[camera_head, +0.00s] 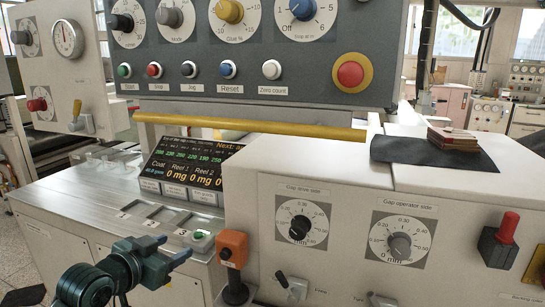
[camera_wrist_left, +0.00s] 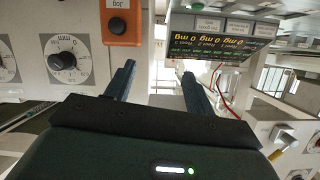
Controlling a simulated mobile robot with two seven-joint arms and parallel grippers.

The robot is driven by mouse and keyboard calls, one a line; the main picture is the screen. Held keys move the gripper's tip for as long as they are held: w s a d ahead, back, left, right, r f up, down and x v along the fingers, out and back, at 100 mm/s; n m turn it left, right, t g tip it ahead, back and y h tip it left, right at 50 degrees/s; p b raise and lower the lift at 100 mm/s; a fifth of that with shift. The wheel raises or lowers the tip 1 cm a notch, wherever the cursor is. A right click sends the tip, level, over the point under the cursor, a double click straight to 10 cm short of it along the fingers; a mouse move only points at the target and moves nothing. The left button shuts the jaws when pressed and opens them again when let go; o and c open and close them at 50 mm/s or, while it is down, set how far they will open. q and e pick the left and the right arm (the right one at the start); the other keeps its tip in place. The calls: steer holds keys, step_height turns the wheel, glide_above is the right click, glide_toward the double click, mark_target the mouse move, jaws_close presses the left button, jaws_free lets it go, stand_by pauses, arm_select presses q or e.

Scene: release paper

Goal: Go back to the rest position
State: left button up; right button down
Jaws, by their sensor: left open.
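My left gripper (camera_head: 172,249) is at the lower left of the head view, in front of the machine's metal ledge. It is open, and its two fingers point up and to the right. In the left wrist view the open fingers (camera_wrist_left: 157,80) stand apart with nothing between them. My right gripper is in neither view.
An orange jog box (camera_head: 233,249) stands just right of my left gripper; it also shows in the wrist view (camera_wrist_left: 123,24). A dark display (camera_head: 190,165) and a yellow bar (camera_head: 250,127) lie behind. The gap-dial cabinet (camera_head: 350,225) fills the right.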

arm_select(q)
steer(key=s+d+f+n+g, duration=0.1)
steer(key=s+d+f, duration=0.1)
steer(key=s+f, duration=0.45)
steer(key=s+d+f+n, duration=0.15)
steer(key=s+f, duration=0.25)
steer(key=f, duration=0.5)
steer(key=s+d+f+g, duration=0.1)
steer(key=s+d+f, duration=0.1)
steer(key=s+f, duration=0.2)
steer(key=s+d+f+y+p, duration=0.1)
steer(key=s+f, duration=0.4)
steer(key=s, duration=0.6)
steer(key=shift+s+d+f+g, duration=0.2)
steer(key=shift+d+f+g, duration=0.1)
steer(key=shift+d+g, duration=0.1)
